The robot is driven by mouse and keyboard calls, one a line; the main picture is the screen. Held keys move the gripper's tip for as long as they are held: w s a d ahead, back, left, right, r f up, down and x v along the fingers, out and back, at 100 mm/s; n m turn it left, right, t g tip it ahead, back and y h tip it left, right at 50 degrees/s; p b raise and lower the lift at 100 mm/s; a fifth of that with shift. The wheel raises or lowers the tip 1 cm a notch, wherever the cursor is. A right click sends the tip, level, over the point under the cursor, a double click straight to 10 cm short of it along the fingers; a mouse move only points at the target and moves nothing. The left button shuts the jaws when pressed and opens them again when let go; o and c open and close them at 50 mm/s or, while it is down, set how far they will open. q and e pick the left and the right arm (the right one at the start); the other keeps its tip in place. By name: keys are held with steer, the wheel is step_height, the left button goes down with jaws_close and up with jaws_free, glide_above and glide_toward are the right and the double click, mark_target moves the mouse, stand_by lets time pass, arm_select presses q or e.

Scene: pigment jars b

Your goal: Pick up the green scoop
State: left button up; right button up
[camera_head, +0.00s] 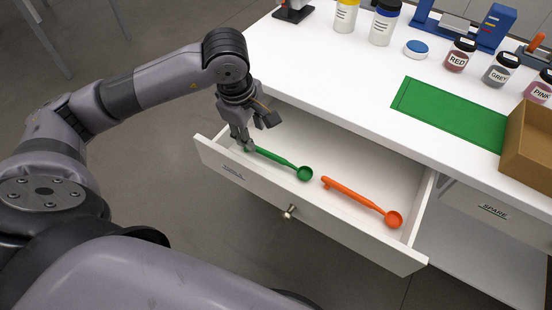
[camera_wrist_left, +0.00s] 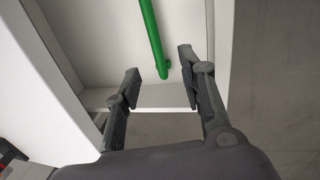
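The green scoop (camera_head: 283,162) lies in the open drawer, with its round bowl toward the middle and its handle end at the left. My left gripper (camera_head: 244,143) is at the drawer's left end, by the end of the handle. In the left wrist view the green scoop's handle (camera_wrist_left: 154,38) comes down from the top and ends just ahead of the gap between the fingers. My left gripper (camera_wrist_left: 161,75) is open there, with nothing between its fingertips. The scoop's bowl is outside the wrist view. My right gripper is not in view.
An orange scoop (camera_head: 358,199) lies to the right in the same drawer (camera_head: 330,243). The drawer walls stand close around the gripper. On the white tabletop (camera_head: 330,72) are a green mat (camera_head: 450,115), a cardboard box (camera_head: 528,150) and several labelled jars, including RED (camera_head: 459,56).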

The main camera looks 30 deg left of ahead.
arm_select(q)
glide_above(261, 150)
steer(key=s, duration=0.2)
steer(key=f, duration=0.4)
steer(key=shift+w+a+f, duration=0.1)
steer(key=shift+w+a, duration=0.1)
steer(key=f, duration=0.1)
steer(key=w+f, duration=0.1)
steer(key=f, duration=0.2)
steer(key=shift+w+d+f+b, duration=0.15)
steer(key=shift+d+b, duration=0.1)
steer(key=shift+b, duration=0.15)
steer(key=shift+w+f, duration=0.1)
steer(key=shift+f, duration=0.25)
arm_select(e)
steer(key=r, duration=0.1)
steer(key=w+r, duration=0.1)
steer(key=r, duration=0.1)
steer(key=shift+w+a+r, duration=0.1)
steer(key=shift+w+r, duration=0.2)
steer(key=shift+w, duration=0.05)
arm_select(q)
steer(key=shift+c, duration=0.6)
jaws_close()
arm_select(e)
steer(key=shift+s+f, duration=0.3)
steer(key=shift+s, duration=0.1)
